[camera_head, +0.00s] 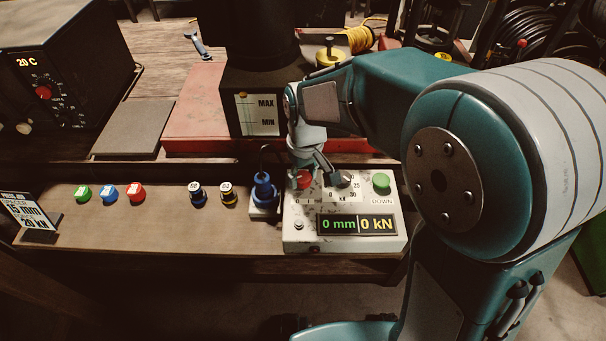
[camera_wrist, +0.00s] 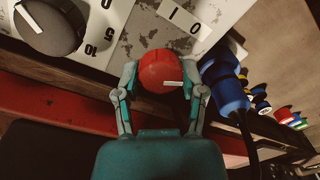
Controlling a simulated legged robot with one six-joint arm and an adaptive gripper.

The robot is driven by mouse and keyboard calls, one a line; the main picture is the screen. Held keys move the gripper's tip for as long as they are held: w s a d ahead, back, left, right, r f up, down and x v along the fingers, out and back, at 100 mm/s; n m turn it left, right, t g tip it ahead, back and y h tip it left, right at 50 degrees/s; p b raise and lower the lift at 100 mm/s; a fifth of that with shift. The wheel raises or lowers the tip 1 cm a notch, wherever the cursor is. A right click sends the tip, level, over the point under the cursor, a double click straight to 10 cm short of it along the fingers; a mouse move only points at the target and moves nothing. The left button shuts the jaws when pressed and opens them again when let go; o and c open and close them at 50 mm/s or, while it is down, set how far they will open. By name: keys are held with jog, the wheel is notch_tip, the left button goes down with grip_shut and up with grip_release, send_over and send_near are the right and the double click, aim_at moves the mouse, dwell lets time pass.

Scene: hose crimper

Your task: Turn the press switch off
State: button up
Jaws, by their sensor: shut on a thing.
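The press switch is a round red knob (camera_wrist: 161,72) with a white mark, on the worn white control box (camera_head: 298,236). In the wrist view the mark points right, and an "O" and "I" label (camera_wrist: 186,17) sits above the knob. My gripper (camera_wrist: 162,78) is closed around the knob, one finger on each side. In the head view my gripper (camera_head: 306,172) comes down on the box from above and partly hides the red knob (camera_head: 304,180). The box's display (camera_head: 357,224) is lit and reads 0 mm and 0 kN.
A dark dial (camera_head: 341,179) and a green DOWN button (camera_head: 381,181) are right of the switch. A blue plug (camera_head: 263,192) stands close on its left. Several small coloured pieces and a sign (camera_head: 30,213) are further left. Behind is the black press (camera_head: 252,82).

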aim_at(303, 173)
jog(key=n, duration=0.3)
jog(key=shift+n, duration=0.3)
dwell(0.3)
jog(key=o, duration=1.1)
jog(key=shift+o, duration=0.2)
jog(key=shift+w+a, duration=0.1)
jog(key=shift+a, duration=0.05)
notch_tip(303, 173, up, 12)
jog(key=shift+w, duration=0.3)
jog(key=shift+f, duration=0.1)
